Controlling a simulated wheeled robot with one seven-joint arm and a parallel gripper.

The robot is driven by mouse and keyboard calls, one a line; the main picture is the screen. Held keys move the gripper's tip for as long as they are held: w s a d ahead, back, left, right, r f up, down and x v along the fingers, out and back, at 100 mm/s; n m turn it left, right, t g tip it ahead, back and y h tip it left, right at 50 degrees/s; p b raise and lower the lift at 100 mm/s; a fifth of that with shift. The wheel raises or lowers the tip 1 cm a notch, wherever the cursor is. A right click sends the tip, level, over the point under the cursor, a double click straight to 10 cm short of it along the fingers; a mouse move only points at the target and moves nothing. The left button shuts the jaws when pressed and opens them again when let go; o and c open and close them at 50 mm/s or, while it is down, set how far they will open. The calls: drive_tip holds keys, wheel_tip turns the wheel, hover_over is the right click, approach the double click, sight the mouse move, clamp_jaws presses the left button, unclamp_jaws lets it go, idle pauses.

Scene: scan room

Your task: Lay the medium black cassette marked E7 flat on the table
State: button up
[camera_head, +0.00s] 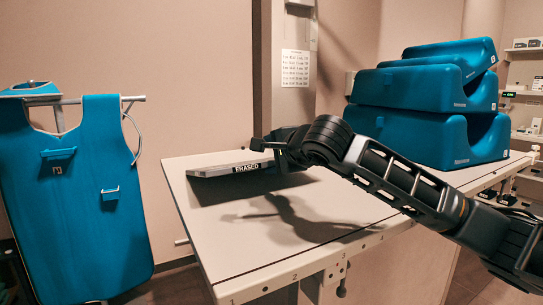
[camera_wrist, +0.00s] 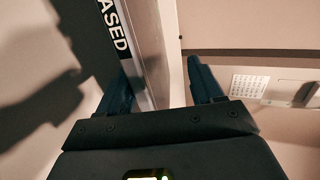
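A thin grey cassette (camera_head: 228,170) is at the far left part of the table (camera_head: 232,254). The edge facing the camera carries the word "ERASED"; no E7 mark is readable. It lies nearly level, and the dark shadow beneath it suggests it is slightly above the table. My gripper (camera_head: 272,154) is at its right end. In the wrist view the cassette (camera_wrist: 138,62) runs between the two fingers of my gripper (camera_wrist: 162,85), with part of the label showing. The fingers appear to hold it, though their contact is not clear.
Blue cushions (camera_head: 432,136) are stacked on the table's right side. A blue apron (camera_head: 80,200) hangs at the left, clear of the table. A post (camera_head: 283,75) with a paper chart stands behind. The front of the tabletop is bare.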

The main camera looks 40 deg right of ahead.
drive_tip(key=shift+s, duration=0.1)
drive_tip(key=shift+b+v, duration=0.65)
drive_tip(key=shift+v, duration=1.8)
drive_tip(key=o, duration=0.6)
drive_tip(key=v, duration=0.7)
drive_tip(key=shift+s, duration=0.35)
drive_tip(key=shift+a+r, duration=0.1)
drive_tip(key=shift+a, duration=0.1)
